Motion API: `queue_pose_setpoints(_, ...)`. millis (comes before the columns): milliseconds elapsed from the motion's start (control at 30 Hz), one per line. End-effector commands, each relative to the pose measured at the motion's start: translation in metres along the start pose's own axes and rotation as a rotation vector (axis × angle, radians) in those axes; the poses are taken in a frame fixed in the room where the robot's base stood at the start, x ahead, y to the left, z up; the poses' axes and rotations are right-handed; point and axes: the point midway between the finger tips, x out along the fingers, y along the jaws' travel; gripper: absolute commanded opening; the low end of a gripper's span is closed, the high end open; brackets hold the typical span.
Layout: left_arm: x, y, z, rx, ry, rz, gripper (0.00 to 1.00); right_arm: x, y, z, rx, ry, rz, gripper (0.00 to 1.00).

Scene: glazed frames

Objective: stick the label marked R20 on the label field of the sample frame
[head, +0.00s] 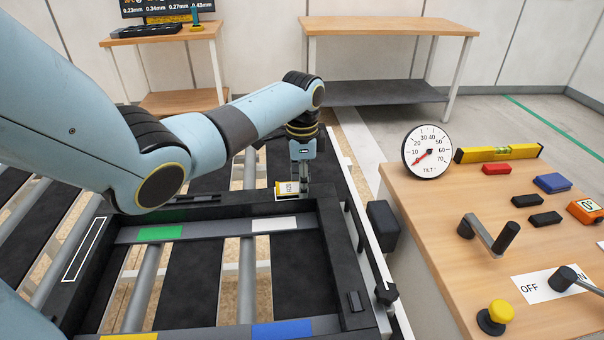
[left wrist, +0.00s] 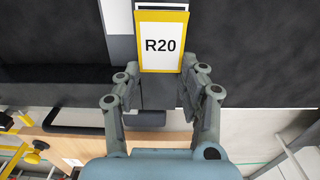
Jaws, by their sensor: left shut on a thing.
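The R20 label (left wrist: 161,45) is a white plate with a yellow border, upright and readable in the left wrist view. It shows small and tilted in the head view (head: 287,188). My left gripper (head: 301,178) is shut on it, above the far right corner of the black sample frame (head: 332,245). The gripper's two fingers (left wrist: 158,82) flank the label's lower part. A white-outlined rectangle (head: 84,249), which looks like the label field, is empty on the frame's left bar. My right gripper is not in view.
The frame's rails carry green (head: 160,233), white (head: 274,224), yellow and blue (head: 282,330) patches. Rollers and dark strips lie beneath. A wooden bench (head: 440,215) at right holds a tilt gauge (head: 427,153), a yellow level (head: 498,153), a crank and a yellow button.

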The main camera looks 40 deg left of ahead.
Motion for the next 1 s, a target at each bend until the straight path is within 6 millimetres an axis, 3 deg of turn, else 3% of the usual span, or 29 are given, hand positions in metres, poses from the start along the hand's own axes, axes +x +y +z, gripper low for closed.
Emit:
queue_pose_setpoints(700,0.0085,0.0001,0.0001,0.0,0.0,0.0,0.31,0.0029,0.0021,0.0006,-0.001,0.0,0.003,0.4)
queue_pose_setpoints(733,0.0085,0.0,0.0001,0.0,0.0,0.0,0.42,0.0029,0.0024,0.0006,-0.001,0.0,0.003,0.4)
queue_pose_setpoints(900,0.0085,0.0,0.0002,0.0,0.0,0.0,0.64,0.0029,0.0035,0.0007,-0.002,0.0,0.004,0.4)
queue_pose_setpoints(1000,0.0085,0.0,0.0002,0.0,0.0,0.0,0.68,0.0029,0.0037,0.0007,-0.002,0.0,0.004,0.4)
